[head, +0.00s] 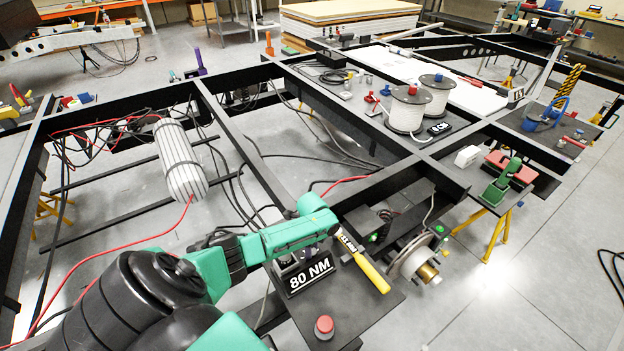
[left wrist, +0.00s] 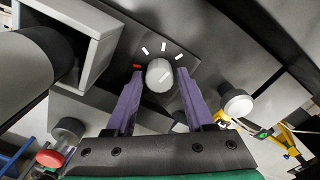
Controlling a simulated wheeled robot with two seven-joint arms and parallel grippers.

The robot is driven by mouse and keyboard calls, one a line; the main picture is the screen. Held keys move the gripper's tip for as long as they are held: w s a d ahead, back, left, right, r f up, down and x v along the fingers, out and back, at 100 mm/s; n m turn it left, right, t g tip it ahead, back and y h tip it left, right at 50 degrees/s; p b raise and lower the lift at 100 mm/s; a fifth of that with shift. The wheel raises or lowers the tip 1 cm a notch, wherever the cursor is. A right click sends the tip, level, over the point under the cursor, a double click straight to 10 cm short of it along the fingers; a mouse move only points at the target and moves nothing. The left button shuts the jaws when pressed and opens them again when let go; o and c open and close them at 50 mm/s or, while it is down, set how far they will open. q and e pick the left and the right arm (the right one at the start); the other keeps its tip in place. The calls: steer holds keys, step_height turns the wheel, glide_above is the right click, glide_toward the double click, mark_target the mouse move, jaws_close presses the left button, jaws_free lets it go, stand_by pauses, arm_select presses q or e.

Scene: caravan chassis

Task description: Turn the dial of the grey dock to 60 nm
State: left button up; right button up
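The grey dock (left wrist: 97,105) is close up in the left wrist view. Its dial (left wrist: 159,75) is a pale round knob with a light pointer line slanting to the upper right. Several white marks and one red mark at the left arc around it. My left gripper (left wrist: 159,90) is open, its purple fingers on either side of the dial, apparently with small gaps. In the head view, my green left gripper hides the dial. A black sign reading 80 NM (head: 310,276) stands there. My right gripper is not in view.
A yellow-handled wrench (head: 372,273) lies beside the sign, and a red button (head: 324,327) is in front. In the left wrist view a pale round knob (left wrist: 238,103) is right of the fingers. Black chassis beams (head: 240,150) and loose cables surround the area.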

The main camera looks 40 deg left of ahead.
arm_select(q)
step_height(320, 180, up, 15)
steer(key=shift+f, duration=0.2)
